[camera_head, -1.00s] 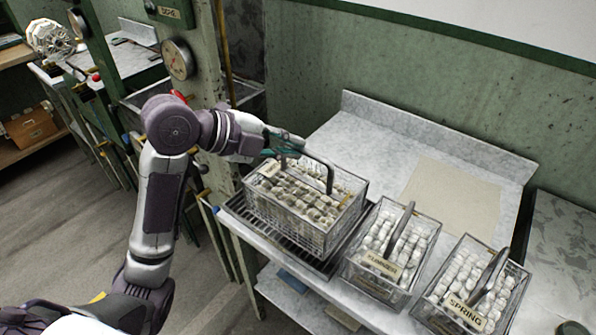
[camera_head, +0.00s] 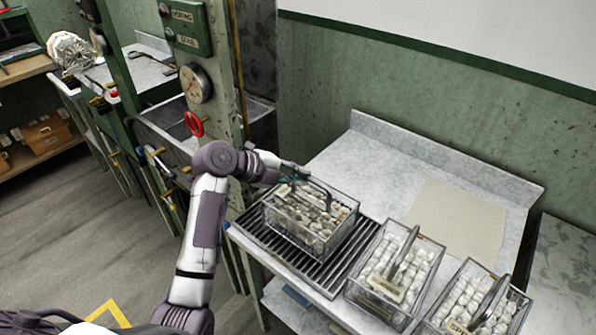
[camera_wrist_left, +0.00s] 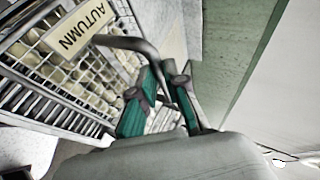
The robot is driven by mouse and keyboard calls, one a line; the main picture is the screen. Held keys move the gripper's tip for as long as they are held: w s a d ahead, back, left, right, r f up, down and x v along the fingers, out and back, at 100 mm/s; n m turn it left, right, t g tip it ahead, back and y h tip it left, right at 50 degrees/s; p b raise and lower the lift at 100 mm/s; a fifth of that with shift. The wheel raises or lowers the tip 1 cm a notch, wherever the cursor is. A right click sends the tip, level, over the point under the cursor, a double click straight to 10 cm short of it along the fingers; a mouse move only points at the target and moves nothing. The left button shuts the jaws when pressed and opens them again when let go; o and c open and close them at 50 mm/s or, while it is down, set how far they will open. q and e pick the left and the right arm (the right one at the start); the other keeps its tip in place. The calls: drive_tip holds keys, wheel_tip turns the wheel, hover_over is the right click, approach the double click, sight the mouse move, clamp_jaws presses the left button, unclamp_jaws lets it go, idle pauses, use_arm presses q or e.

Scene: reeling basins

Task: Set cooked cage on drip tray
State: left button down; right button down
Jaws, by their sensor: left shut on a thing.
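The cooked cage (camera_head: 308,232) is a wire basket of pale and brownish cocoons with a dark hooped handle. Its AUTUMN label (camera_wrist_left: 73,30) shows in the left wrist view. My left gripper (camera_head: 296,176) is shut on the handle, and its teal fingers also show in the left wrist view (camera_wrist_left: 164,88). The cage is roughly level over the back part of the slatted drip tray (camera_head: 293,266). Bare slats show on its left, front and right. I cannot tell whether its base touches the slats. My right gripper is out of view.
A second cocoon cage (camera_head: 393,270) stands close to the tray's right, with a SPRING cage (camera_head: 478,302) beyond it. A beige sheet (camera_head: 456,217) lies on the bench behind them. A green post with a gauge (camera_head: 196,83) and red valve wheel (camera_head: 195,124) stands left.

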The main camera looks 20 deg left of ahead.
use_arm(q)
drive_tip(key=shift+f, duration=0.15)
drive_tip(key=c, duration=1.2)
unclamp_jaws()
drive_tip(key=shift+r, duration=0.25)
drive_tip(key=shift+s+a, duration=0.2)
drive_tip(key=shift+a, duration=0.1)
drive_tip(key=b+v, duration=0.3)
drive_tip(key=v, duration=0.8)
drive_tip(key=shift+s+a+r, duration=0.1)
drive_tip(key=shift+r, duration=0.05)
